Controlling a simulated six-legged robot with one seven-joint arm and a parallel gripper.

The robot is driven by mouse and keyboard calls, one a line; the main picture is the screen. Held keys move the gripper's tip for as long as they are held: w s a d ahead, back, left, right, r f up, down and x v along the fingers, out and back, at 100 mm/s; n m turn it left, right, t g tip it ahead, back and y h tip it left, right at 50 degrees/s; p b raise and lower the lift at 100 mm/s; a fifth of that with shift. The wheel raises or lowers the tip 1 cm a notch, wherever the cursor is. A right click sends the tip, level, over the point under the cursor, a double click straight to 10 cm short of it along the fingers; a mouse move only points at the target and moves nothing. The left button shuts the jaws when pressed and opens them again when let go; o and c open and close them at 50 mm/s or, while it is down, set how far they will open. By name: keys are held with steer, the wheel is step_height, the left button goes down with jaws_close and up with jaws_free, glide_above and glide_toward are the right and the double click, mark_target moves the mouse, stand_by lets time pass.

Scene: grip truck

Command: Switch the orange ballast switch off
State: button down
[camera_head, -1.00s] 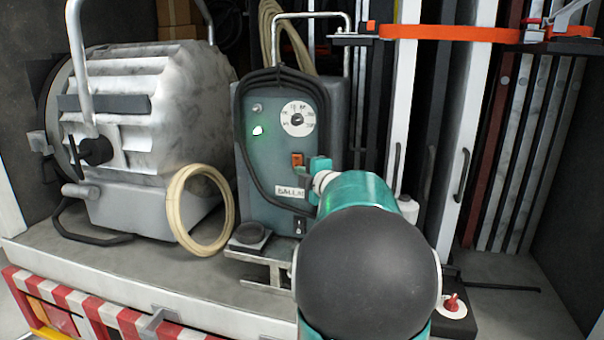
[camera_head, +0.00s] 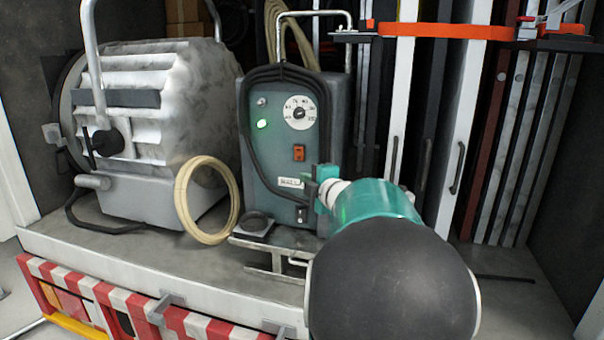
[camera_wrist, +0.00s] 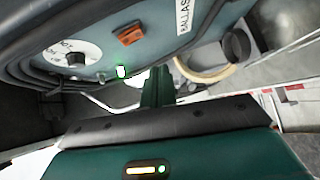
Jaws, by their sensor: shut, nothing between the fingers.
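The orange ballast switch (camera_head: 299,152) is on the front panel of the grey-green ballast box (camera_head: 268,178), below a round dial and above a white label. It also shows in the wrist view (camera_wrist: 131,37) near the top. My gripper (camera_head: 322,180) is shut and empty, in front of the panel, a little below and right of the switch. In the wrist view my gripper (camera_wrist: 158,84) points at the panel's edge, apart from the switch. A small lamp (camera_head: 262,124) glows green left of the dial. Which way the switch is tipped is too small to tell.
A large lamp head (camera_head: 150,120) stands left of the box, with a coiled cream hose (camera_head: 185,205) between them. An orange strap clamp (camera_head: 445,31) crosses upright panels at the right. The truck bed's front edge (camera_head: 130,275) lies below.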

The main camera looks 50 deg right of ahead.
steer(key=v, duration=0.3)
steer(key=f+v, duration=0.1)
steer(key=v, duration=0.1)
steer(key=shift+s+r, duration=0.1)
steer(key=shift+s, duration=0.05)
stand_by(0.3)
steer(key=a+f+m+g+h, duration=0.1)
steer(key=a+m+g, duration=0.3)
steer(key=a+m, duration=0.9)
steer(key=s+a+f+g+y, duration=0.2)
steer(key=s+a+f, duration=0.1)
steer(key=a, duration=0.6)
steer(key=s+a+f+g+y, duration=0.2)
steer(key=s+a+f, duration=0.2)
steer(key=a, duration=0.5)
steer(key=s+a+f+g+y, duration=0.2)
steer(key=s+a+f, duration=0.2)
steer(key=s+a, duration=0.3)
steer(key=shift+a, duration=0.95)
